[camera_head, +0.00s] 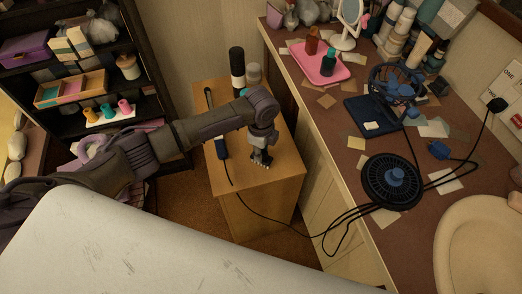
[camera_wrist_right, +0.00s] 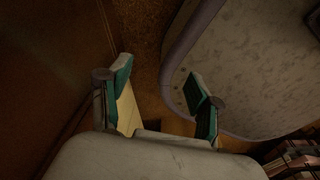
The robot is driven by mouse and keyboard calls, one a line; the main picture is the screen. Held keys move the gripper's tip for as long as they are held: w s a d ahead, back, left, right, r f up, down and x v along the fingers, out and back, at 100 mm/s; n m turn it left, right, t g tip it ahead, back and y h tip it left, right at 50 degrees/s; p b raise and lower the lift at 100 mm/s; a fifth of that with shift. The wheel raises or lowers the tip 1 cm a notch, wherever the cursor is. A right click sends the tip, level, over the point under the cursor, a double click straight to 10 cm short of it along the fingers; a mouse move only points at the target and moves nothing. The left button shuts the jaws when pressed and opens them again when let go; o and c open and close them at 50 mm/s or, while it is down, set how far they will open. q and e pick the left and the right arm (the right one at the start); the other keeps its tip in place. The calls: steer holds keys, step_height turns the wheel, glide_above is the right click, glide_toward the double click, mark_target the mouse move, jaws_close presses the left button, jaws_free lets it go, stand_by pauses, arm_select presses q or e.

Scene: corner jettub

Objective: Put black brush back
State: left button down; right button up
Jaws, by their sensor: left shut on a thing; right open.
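My left gripper (camera_head: 262,157) reaches down from the wrist to the wooden side table (camera_head: 287,172) and is low over its top. It is shut on a small dark thing, which I take to be the black brush; the fingers hide most of it, and I cannot tell whether it touches the table. My right gripper (camera_wrist_right: 160,88) shows in the right wrist view, open and empty, with its teal finger pads wide apart.
A black tool with a cord (camera_head: 222,148), a black bottle (camera_head: 237,68) and a grey jar (camera_head: 253,72) stand or lie on the side table. The counter (camera_head: 335,135) holds a pink tray (camera_head: 306,67), a blue fan (camera_head: 398,85) and a black round piece (camera_head: 378,185). A dark shelf (camera_head: 150,95) is at left.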

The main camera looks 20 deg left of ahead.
arm_select(q)
steer(key=shift+f, duration=0.1)
steer(key=c, duration=0.9)
jaws_free()
step_height(320, 180, up, 12)
steer(key=shift+r, duration=0.15)
